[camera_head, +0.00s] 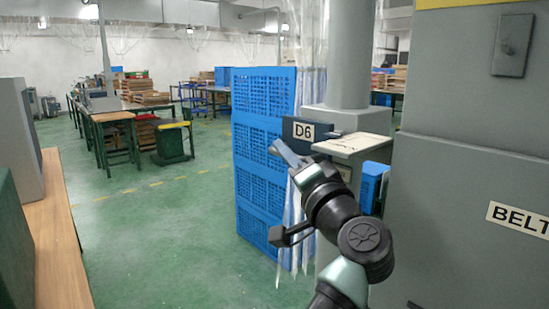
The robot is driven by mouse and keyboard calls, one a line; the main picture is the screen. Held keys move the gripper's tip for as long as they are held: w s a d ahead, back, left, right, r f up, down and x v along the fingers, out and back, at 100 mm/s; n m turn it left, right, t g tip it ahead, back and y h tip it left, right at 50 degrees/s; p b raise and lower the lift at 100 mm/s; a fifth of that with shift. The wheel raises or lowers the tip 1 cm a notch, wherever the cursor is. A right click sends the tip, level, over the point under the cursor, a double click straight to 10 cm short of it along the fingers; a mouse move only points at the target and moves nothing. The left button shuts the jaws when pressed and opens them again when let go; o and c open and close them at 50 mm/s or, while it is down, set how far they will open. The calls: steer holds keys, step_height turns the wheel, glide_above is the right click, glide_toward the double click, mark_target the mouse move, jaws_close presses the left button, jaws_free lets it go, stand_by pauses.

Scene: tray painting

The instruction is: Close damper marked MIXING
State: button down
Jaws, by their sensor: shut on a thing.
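A dark plate labelled D6 (290,129) stands at a pale horizontal slide (356,143) below a vertical grey duct (348,55). No MIXING mark is readable; faint lettering on the pale slide is too small to read. My gripper (283,151) is at the lower left edge of the D6 plate and is shut on it. The exact contact between the fingers and the plate is hard to see. My black and grey arm reaches up from the bottom and hides part of the area under the slide.
A large grey cabinet (470,105) with a partly cut-off BELT label (518,218) fills the right. Stacked blue crates (262,130) and clear plastic strips stand behind my gripper. A wooden-topped bench (52,245) is at left. The green floor (165,235) between is open.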

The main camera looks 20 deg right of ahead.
steer(key=shift+w+d, duration=0.15)
steer(key=shift+d, duration=0.3)
steer(key=c, duration=0.8)
jaws_free()
steer(key=shift+c, duration=0.2)
steer(key=v, duration=1.3)
